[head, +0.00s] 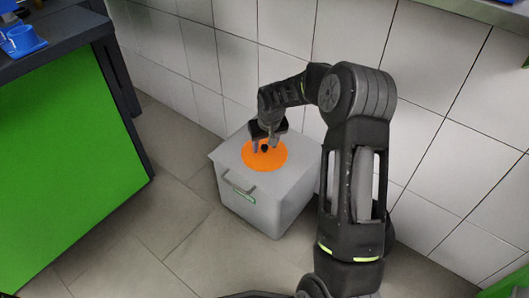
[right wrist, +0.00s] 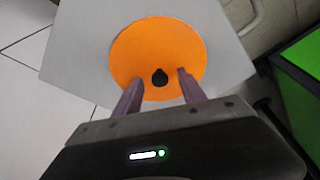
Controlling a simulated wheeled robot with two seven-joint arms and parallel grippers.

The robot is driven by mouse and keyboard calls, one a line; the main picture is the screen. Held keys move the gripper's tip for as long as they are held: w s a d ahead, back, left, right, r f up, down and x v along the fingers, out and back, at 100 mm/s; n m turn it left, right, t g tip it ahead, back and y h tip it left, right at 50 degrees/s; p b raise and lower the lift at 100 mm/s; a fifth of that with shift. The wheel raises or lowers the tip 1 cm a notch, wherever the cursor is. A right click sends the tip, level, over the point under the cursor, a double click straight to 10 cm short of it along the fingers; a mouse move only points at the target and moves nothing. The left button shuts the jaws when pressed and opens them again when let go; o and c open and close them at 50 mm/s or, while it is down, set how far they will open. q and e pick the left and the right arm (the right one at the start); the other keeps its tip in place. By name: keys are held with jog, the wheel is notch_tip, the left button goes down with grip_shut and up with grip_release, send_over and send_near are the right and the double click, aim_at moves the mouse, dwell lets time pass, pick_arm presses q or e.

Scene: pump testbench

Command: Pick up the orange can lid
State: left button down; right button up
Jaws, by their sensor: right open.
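The orange can lid (head: 272,160) is a flat round disc with a small black knob (head: 264,149) at its middle. It lies on top of the light grey box-shaped can (head: 262,200) on the floor. In the right wrist view the orange lid (right wrist: 140,45) and its black knob (right wrist: 160,78) show close ahead of the fingers. My right gripper (head: 264,146) is open over the lid, pointing down. In the right wrist view its fingertips (right wrist: 159,77) stand apart on either side of the knob. I cannot tell whether they touch the lid. My left gripper is not in view.
A white tiled wall (head: 220,55) stands right behind the can. A workbench with a green side panel (head: 70,160) stands at the left, with blue parts (head: 20,40) on top. The tiled floor (head: 170,225) between bench and can is clear.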

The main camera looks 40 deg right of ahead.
jog(key=shift+c, duration=0.3)
grip_shut()
dwell(0.4)
